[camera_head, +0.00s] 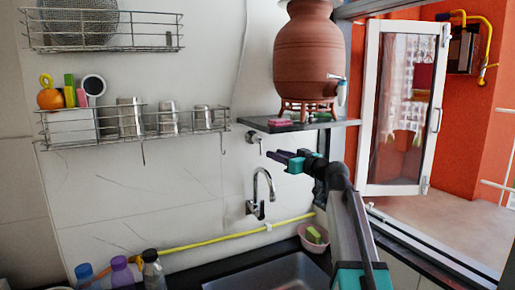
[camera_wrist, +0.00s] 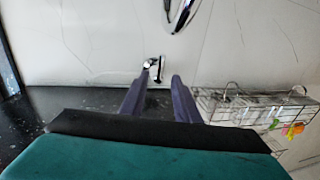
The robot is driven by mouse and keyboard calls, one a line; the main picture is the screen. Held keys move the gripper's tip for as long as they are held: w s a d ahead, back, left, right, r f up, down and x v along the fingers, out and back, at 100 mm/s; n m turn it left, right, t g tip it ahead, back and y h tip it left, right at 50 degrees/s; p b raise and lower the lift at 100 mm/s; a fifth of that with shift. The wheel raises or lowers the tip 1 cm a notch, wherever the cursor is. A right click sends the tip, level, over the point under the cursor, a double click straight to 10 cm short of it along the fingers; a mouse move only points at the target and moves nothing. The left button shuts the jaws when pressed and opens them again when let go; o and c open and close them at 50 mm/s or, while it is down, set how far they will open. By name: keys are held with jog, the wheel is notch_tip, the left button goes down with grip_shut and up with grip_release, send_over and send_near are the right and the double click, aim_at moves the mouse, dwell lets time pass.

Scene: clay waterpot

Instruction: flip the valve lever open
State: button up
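A small metal valve (camera_head: 254,138) with a short lever sticks out of the white wall below the shelf. It also shows in the wrist view (camera_wrist: 154,66), where the picture is upside down, lying between and beyond my fingertips. My gripper (camera_head: 277,155) is just to the right of and slightly below the valve in the head view. In the wrist view its two purple fingers (camera_wrist: 157,84) are apart with nothing between them. I see no contact with the valve. The brown clay pot (camera_head: 308,50) stands on the shelf, with a small tap (camera_head: 340,88) on its right side.
The shelf (camera_head: 342,124) with a pink sponge (camera_head: 280,122) is above my gripper. A curved faucet (camera_head: 262,190) is below, over the sink (camera_head: 270,273). Wire racks (camera_head: 140,136) hang at left. A glass window (camera_head: 402,107) stands open at right.

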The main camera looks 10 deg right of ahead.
aim_at(261, 148)
jog(key=p+x, duration=0.3)
jog(key=x, duration=0.8)
jog(key=shift+w+r+p, duration=0.1)
jog(key=shift+w+p, duration=0.15)
jog(key=shift+p, duration=0.15)
jog(key=shift+p+x, duration=0.3)
jog(key=shift+x, duration=0.8)
jog(key=shift+a, duration=0.1)
jog(key=shift+c, duration=0.2)
grip_shut()
